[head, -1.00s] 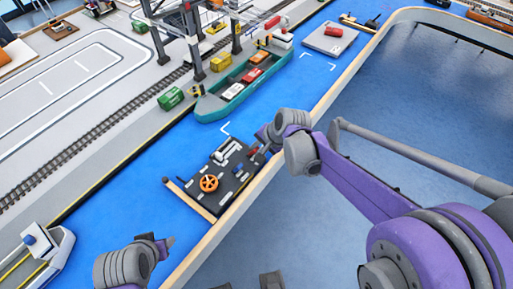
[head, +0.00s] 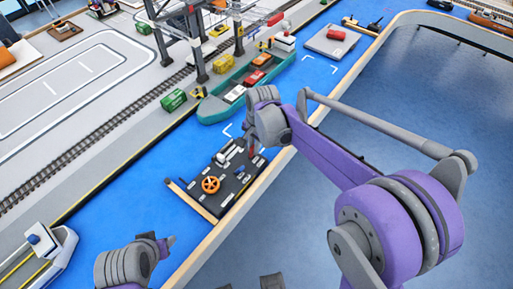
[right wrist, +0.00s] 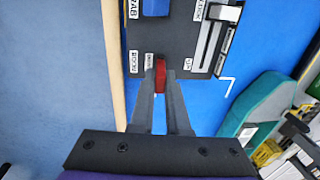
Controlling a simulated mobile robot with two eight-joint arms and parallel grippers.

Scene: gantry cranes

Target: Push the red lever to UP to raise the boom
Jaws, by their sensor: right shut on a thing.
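The black control panel (head: 232,196) with an orange wheel (head: 211,185) sits on the blue water surface by the wooden edge. The red lever (right wrist: 160,73) stands on the panel beside the BOOM label in the right wrist view. My right gripper (right wrist: 160,84) is shut on the red lever, with one finger on each side of it. In the head view the right wrist hangs over the panel's far right end and hides most of the fingers. My left gripper (head: 168,242) is low on the left, away from the panel; its jaw opening is unclear.
A teal ship (head: 215,110) lies just beyond the panel, below the gantry crane (head: 195,45). A wooden rim (head: 228,210) borders the near side.

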